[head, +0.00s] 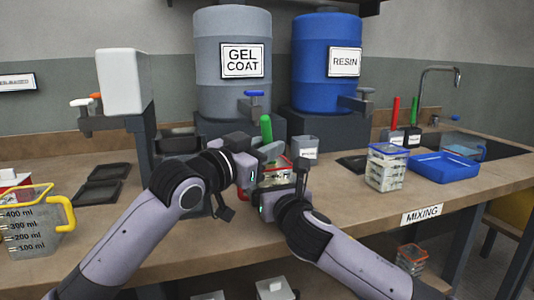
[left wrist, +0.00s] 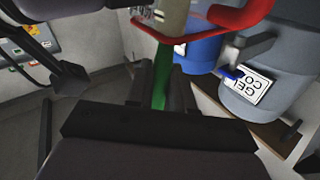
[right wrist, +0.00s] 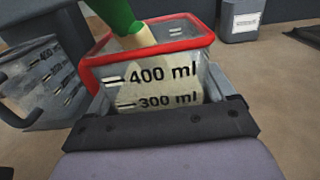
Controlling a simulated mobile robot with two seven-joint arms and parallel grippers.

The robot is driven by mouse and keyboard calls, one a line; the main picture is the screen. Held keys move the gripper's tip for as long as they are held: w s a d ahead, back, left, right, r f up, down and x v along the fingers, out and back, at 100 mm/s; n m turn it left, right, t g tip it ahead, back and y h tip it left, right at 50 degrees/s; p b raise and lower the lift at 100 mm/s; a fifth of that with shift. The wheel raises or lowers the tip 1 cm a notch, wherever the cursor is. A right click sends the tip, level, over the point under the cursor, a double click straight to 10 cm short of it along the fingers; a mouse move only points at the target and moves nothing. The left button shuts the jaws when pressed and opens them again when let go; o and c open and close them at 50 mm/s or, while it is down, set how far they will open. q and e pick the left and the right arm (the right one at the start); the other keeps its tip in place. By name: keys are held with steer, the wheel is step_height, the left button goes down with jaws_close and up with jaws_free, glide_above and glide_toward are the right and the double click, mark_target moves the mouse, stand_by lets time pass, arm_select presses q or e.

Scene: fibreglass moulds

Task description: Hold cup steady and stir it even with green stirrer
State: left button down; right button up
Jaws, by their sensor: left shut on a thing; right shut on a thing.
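The clear measuring cup with a red rim (right wrist: 180,28) carries 400 ml and 300 ml marks and shows pale cream content through its wall. In the head view its red edge (head: 243,195) is mostly hidden by my grippers. My right gripper (right wrist: 168,112) is shut on the cup wall, a finger on either side. The green stirrer (head: 266,128) has a pale shaft that goes down inside the rim in the right wrist view. My left gripper (left wrist: 160,92) is shut on the green handle (left wrist: 160,75), above the cup. The stirrer's lower end is hidden.
A grey gel coat drum (head: 232,95) and a blue resin drum (head: 322,90) stand behind. A yellow-handled jug (head: 35,235) is at left. The bench front right of my arms is clear.

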arm_select(q)
steer(key=s+r, duration=0.3)
steer(key=r, duration=0.4)
steer(key=shift+a+r, duration=0.2)
steer(key=shift+a, duration=0.2)
stand_by(0.7)
step_height(320, 180, up, 5)
stand_by(0.5)
stand_by(0.6)
arm_select(e)
steer(key=o, duration=1.2)
steer(key=shift+o, duration=0.2)
